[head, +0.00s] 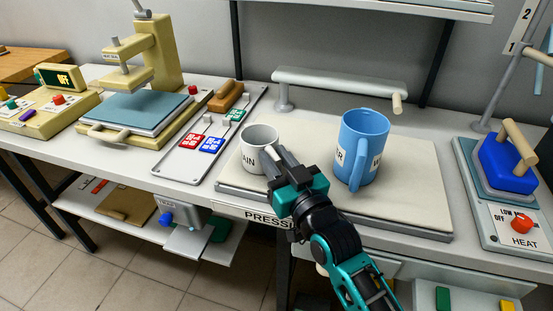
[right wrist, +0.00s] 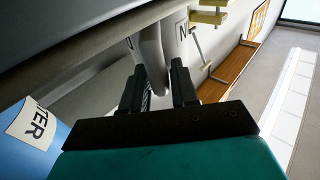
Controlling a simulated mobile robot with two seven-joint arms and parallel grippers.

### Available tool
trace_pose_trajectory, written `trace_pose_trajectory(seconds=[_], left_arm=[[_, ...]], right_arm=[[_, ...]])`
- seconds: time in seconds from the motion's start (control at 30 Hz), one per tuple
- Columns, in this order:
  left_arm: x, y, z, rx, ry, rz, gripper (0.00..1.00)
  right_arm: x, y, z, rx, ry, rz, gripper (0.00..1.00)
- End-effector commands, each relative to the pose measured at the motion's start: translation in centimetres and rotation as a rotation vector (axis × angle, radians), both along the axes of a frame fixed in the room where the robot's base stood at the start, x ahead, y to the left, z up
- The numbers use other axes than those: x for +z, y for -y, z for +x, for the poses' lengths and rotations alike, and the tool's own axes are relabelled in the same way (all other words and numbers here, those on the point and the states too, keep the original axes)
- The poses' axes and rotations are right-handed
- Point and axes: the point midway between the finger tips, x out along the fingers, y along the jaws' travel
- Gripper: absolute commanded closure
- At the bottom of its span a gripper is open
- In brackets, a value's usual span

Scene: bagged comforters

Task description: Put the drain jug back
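The drain jug (head: 259,144) is a small pale grey jug, its label partly hidden so only the end reads. It stands upright on the cream pressing board (head: 400,212), at its left end. My right gripper (head: 279,163) is at the jug's near right side. In the right wrist view, the jug's pale handle (right wrist: 152,62) lies between the two fingertips (right wrist: 157,80). The fingers stand apart, with a gap visible beside the handle; I cannot tell whether either touches it. My left gripper is not in view.
A blue water jug (head: 365,140) stands close to the right of my gripper, also visible in the right wrist view (right wrist: 30,135). A sleeve arm (head: 335,82) spans behind. A tray with coloured tags (head: 190,165) lies left; a blue iron (head: 505,165) rests right.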

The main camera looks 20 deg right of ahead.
Motion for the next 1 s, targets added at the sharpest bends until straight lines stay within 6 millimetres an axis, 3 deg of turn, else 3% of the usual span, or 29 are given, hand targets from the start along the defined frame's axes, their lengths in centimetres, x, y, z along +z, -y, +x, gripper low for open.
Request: trace_pose_trajectory(seconds=[0.2, 0.53, 0.67, 1.0], left_arm=[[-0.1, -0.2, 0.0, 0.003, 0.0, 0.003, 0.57], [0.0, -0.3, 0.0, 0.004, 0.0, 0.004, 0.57], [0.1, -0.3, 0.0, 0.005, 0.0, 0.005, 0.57], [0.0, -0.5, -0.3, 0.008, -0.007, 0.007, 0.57]], right_arm=[[0.0, 0.0, 0.0, 0.0, 0.0, 0.0, 0.52], [0.2, 0.1, -0.4, 0.0, -0.001, 0.0, 0.52], [0.0, 0.4, -2.0, 0.0, -0.003, -0.001, 0.52], [-0.6, 1.5, -8.3, -0.001, -0.004, -0.001, 0.52]])
